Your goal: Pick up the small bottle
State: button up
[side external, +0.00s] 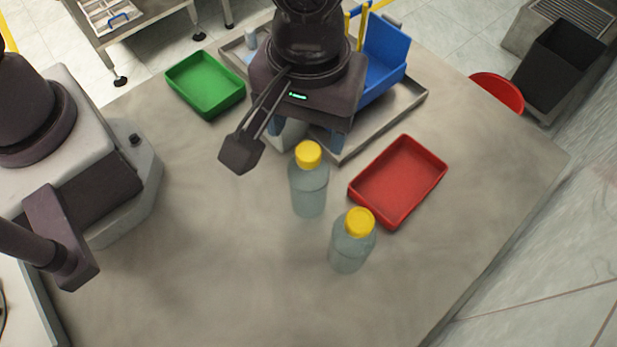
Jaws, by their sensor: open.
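Two pale, see-through bottles with yellow caps stand upright on the grey table. The small bottle (350,248) looks like the shorter one, nearer the camera. The taller bottle (309,190) stands behind it and to its left, a little apart. My gripper (306,137) is behind both bottles, pointing down, with its blue-grey fingers spread apart. It is nearer the taller bottle in the picture and apart from the small one. A pale object (290,134) shows partly below my gripper; my gripper hides most of it, and I cannot tell what it is.
A red tray (372,207) lies right of the bottles. A green tray (207,104) is at back left. A metal tray (405,107) with a blue bin (388,55) stands behind my gripper. The table's front and left-middle are clear.

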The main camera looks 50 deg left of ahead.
aim_at(309, 151)
notch_tip(309, 151, down, 6)
jog(key=shift+r, duration=0.1)
dwell(0.4)
grip_shut()
